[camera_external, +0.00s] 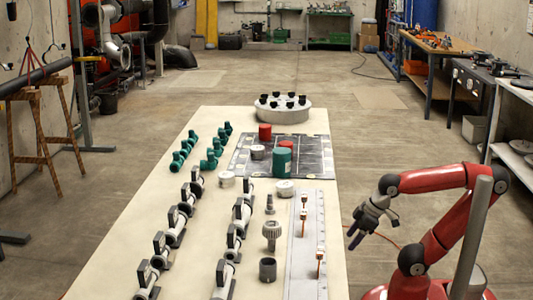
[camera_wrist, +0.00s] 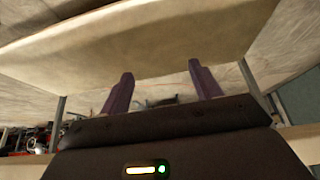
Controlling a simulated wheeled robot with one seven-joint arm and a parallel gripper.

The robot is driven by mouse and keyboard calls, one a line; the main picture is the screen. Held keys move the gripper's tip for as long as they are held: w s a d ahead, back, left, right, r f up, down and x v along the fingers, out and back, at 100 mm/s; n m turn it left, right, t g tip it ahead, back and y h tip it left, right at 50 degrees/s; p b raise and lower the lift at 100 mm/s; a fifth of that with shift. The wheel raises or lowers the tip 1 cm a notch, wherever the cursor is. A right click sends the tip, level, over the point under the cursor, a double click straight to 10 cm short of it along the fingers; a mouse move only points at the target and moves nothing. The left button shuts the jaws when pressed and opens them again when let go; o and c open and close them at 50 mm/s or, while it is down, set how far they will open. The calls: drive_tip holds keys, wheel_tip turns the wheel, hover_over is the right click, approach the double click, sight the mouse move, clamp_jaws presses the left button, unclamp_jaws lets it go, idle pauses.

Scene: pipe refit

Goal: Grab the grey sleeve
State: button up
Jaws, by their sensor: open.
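A short dark grey hollow cylinder, which looks like the grey sleeve (camera_external: 267,269), stands upright near the front of the long table (camera_external: 125,235). A grey ribbed fitting (camera_external: 271,232) stands just behind it. My gripper (camera_external: 354,239) is beyond the table's right edge, to the right of the sleeve and apart from it. In the wrist view, my gripper (camera_wrist: 161,70) has its two dark fingers spread with nothing between them. The sleeve cannot be made out in that view; the pale table (camera_wrist: 150,45) fills its upper part.
A pale strip (camera_external: 308,265) with several small orange-brown upright pieces lies between the sleeve and the right edge. Clamped pipe pieces (camera_external: 228,268) stand left of the sleeve. A dark panel (camera_external: 305,150) with red and green cylinders and a round tray (camera_external: 282,115) lie farther back.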

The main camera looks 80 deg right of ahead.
wheel_tip(320, 180, up, 27)
drive_tip(key=w+a+r+n+y+p, duration=0.1)
drive_tip(key=w+a+r+n, duration=0.15)
drive_tip(key=w+a, duration=0.45)
drive_tip(key=w+a+r+n, duration=0.2)
drive_tip(key=w+a+n, duration=0.1)
drive_tip(key=w+a, duration=0.35)
drive_tip(key=n+g+y+p, duration=0.2)
drive_tip(key=n+g, duration=0.1)
drive_tip(key=n, duration=0.2)
approach(268, 270)
drive_tip(key=shift+y, duration=0.3)
drive_tip(key=f+b, duration=0.1)
drive_tip(key=f, duration=0.2)
drive_tip(key=w+f, duration=0.1)
drive_tip(key=f, duration=0.2)
drive_tip(key=w+f+b, duration=0.1)
drive_tip(key=f, duration=0.2)
drive_tip(key=shift+w+a+f+b, duration=0.2)
drive_tip(key=shift+a+f+b, duration=0.05)
drive_tip(key=shift+f+b, duration=0.15)
drive_tip(key=c, duration=1)
